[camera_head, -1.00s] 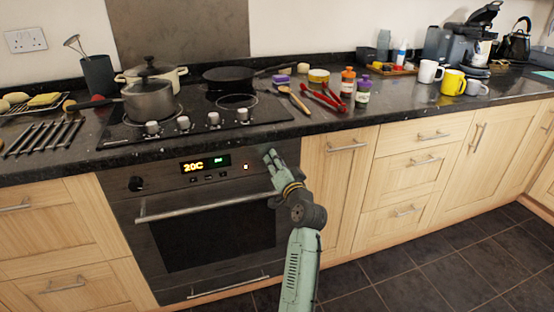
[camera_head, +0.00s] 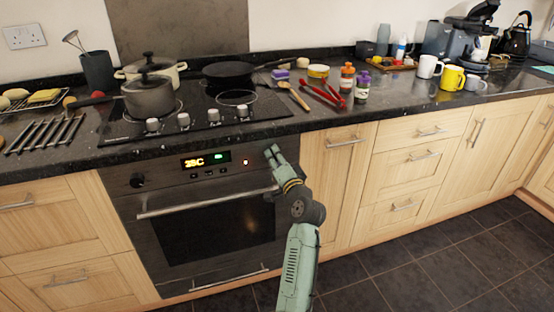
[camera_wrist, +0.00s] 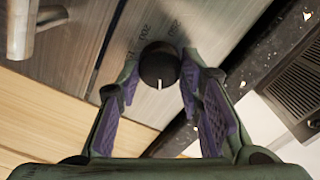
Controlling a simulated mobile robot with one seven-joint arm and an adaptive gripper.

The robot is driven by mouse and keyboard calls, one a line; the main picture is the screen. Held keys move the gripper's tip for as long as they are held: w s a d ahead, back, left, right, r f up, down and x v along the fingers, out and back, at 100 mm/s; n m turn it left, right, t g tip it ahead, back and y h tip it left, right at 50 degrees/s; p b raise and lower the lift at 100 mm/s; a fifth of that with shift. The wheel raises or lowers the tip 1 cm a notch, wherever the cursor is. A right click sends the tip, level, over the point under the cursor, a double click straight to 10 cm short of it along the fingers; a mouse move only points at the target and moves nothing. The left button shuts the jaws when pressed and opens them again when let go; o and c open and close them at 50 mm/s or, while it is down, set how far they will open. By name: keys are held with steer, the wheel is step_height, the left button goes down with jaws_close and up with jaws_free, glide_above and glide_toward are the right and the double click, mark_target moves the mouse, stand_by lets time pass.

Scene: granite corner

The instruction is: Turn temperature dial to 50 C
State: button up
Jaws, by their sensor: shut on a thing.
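The temperature dial (camera_wrist: 158,66) is a round black knob with a white pointer mark, on the dark oven panel. In the wrist view it sits between the purple-padded fingers of my gripper (camera_wrist: 160,84), which is shut on it. Printed numbers show on the panel beside it. In the head view my gripper (camera_head: 272,154) is at the right end of the oven panel and hides the dial.
Another black knob (camera_head: 137,181) is at the left of the panel. The oven handle (camera_head: 205,201) runs below the panel. The black countertop (camera_head: 300,122) overhangs above, with the hob knobs (camera_head: 184,120) near its edge. The floor in front is clear.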

steer(key=o, duration=1.1)
steer(key=shift+o, duration=0.2)
steer(key=shift+s, duration=0.1)
steer(key=v, duration=1.2)
